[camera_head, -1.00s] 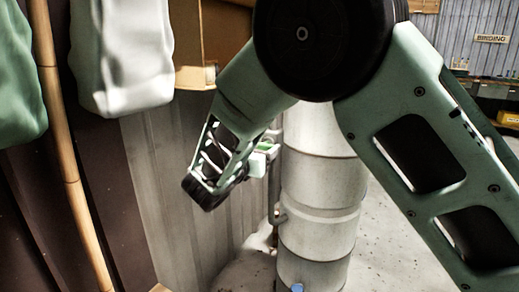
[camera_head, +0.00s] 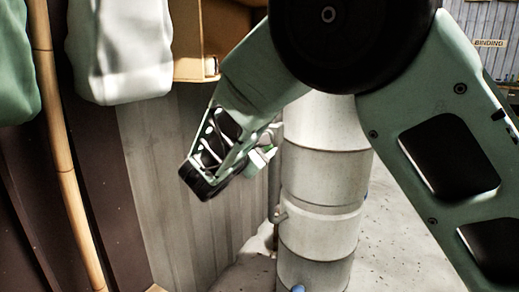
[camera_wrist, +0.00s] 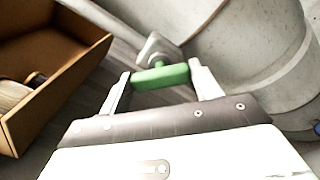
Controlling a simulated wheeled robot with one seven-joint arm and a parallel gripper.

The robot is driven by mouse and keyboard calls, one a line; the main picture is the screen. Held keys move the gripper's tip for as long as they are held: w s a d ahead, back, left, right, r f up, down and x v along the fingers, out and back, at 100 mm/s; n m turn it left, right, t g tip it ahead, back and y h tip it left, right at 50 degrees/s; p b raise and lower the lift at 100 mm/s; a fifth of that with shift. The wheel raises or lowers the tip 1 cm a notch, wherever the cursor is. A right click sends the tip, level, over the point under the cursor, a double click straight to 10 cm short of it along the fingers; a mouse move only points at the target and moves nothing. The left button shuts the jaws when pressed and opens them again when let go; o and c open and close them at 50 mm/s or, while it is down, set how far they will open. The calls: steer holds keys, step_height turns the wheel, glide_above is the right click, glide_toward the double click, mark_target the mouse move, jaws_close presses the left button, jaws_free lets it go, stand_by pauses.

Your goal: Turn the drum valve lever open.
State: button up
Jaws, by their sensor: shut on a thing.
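The pale grey drum (camera_head: 322,180) stands upright just right of my gripper in the head view, and its curved wall (camera_wrist: 245,50) fills the upper right of the wrist view. The valve lever has a green grip (camera_wrist: 162,77) and a grey fitting (camera_wrist: 157,48) behind it, close to the drum. My gripper (camera_wrist: 160,84) is shut on the green grip, with one pale finger at each end of it. In the head view my gripper (camera_head: 261,160) is small beside the drum, and the lever is mostly hidden. The inside of the valve is not visible.
An open cardboard box (camera_wrist: 55,65) lies left of the gripper in the wrist view. A corrugated panel (camera_head: 185,190) stands left of the drum. White (camera_head: 120,50) and green bags hang at the upper left by a bamboo pole (camera_head: 65,170). Floor right of the drum is clear.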

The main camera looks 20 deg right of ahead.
steer(key=m+b, duration=0.9)
steer(key=shift+f+b, duration=0.3)
steer(key=shift+b, duration=0.05)
steer(key=shift+r+m, duration=0.1)
steer(key=shift+m, duration=0.3)
steer(key=o, duration=1)
steer(key=shift+s+r, duration=0.1)
steer(key=p+v, duration=0.4)
steer(key=v, duration=1.3)
steer(key=shift+s+a+p, duration=0.15)
steer(key=shift+p, duration=0.2)
